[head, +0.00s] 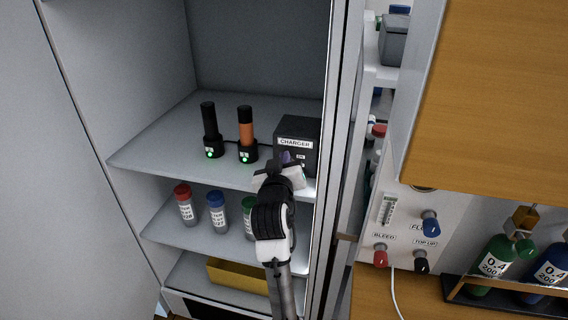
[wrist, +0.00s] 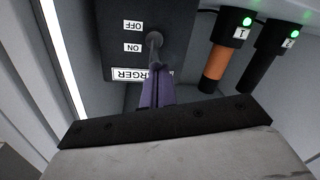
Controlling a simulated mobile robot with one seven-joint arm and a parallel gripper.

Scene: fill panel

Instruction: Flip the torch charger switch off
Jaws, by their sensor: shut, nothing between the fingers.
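The torch charger is a dark box labelled CHARGER (head: 297,143) at the right of the upper shelf. In the wrist view the charger (wrist: 115,52) appears upside down, with OFF and ON labels beside a grey toggle switch (wrist: 154,40). My gripper (head: 287,160) is at the charger's front, and its fingers hide part of it. In the wrist view my gripper (wrist: 153,80) has its purple fingers shut, with the tips close to the switch. I cannot tell whether they touch it. The black torch (head: 208,118) and orange torch (head: 246,128) stand in holders with green lights lit.
The cabinet's right wall (head: 328,100) is close beside the charger. Bottles with red (head: 185,205), blue (head: 217,212) and green caps stand on the shelf below. A yellow bin (head: 235,276) is lower still. A panel with knobs (head: 430,222) is outside at right.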

